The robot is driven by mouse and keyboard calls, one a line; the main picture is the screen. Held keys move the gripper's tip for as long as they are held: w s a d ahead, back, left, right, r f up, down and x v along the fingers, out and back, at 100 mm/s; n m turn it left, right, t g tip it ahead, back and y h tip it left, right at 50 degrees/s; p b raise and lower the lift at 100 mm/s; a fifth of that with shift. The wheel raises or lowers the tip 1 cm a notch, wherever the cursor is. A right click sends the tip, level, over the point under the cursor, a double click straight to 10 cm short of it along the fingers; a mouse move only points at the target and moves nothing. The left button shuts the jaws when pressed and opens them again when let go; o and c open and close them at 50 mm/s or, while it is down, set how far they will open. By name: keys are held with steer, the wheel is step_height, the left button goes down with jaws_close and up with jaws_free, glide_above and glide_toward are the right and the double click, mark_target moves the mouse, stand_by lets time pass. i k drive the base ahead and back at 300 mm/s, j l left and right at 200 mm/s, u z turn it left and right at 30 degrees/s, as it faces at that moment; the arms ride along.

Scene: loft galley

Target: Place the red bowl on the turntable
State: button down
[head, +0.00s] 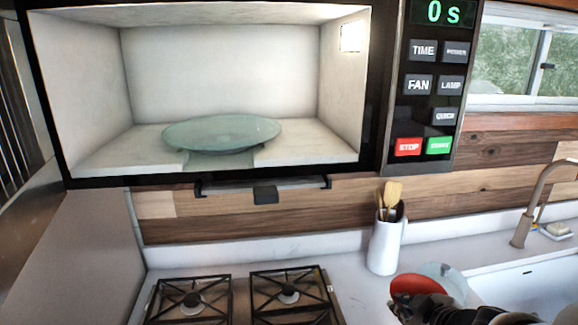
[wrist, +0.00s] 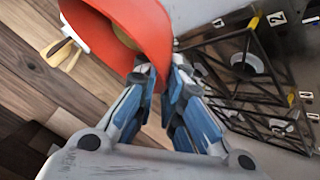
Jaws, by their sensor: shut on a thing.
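The glass turntable (head: 222,132) lies inside the open microwave (head: 225,55) in the head view, with nothing on it. The red bowl (head: 414,285) shows at the lower right of the head view, partly hidden by my gripper. In the wrist view the red bowl (wrist: 128,28) is close up, and my gripper (wrist: 160,75) is shut on its rim. In the head view my dark gripper (head: 425,303) is low over the counter, below and right of the microwave.
A white utensil crock (head: 384,247) with wooden tools stands on the counter left of the bowl. Stove burners (head: 288,294) are at the lower middle. A pale round plate-like thing (head: 445,282) shows behind the bowl. A tap (head: 533,210) and sink are at the right.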

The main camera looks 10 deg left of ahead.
mark_target(222, 128)
steer(key=k+u, duration=0.1)
steer(key=u, duration=0.3)
steer(key=k+u, duration=0.15)
steer(key=u, duration=0.25)
